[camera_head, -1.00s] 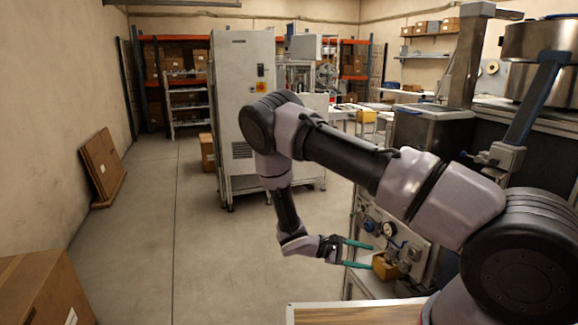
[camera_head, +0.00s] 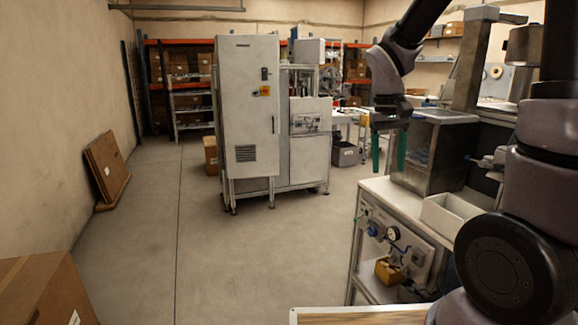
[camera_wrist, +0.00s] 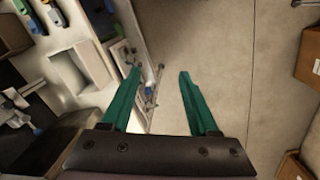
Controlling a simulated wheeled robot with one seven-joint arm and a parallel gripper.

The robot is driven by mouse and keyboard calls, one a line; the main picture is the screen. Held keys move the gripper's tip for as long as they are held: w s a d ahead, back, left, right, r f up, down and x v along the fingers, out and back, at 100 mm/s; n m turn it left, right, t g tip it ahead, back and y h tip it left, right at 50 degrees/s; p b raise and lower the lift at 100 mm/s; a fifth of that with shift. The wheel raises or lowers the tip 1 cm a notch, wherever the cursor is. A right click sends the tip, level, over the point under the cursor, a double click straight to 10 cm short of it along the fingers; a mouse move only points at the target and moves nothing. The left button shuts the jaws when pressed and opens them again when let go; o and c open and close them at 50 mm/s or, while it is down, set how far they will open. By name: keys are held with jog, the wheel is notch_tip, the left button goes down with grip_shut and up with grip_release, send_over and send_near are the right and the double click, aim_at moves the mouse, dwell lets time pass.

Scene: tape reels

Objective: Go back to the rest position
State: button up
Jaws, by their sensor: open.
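My gripper (camera_head: 388,156) hangs from my raised arm at the upper right of the head view, in front of the grey machine (camera_head: 425,150) on the workbench. Its two green fingers point down and stand apart, with nothing between them. In the wrist view my gripper (camera_wrist: 160,75) is open, and bare floor and the bench's edge show beyond the fingertips.
A tall grey cabinet (camera_head: 247,110) stands mid-room. A cardboard box (camera_head: 45,295) is front left. The middle floor is clear.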

jog(key=s+d+r+m+t+y, duration=0.1)
jog(key=s+r+m+t+y, duration=0.2)
jog(key=s+r+t, duration=0.4)
jog(key=s+r, duration=0.4)
jog(key=r, duration=0.3)
jog(key=shift+r+m, duration=0.15)
jog(key=shift+m, duration=0.15)
jog(key=shift+d, duration=0.1)
dwell(0.6)
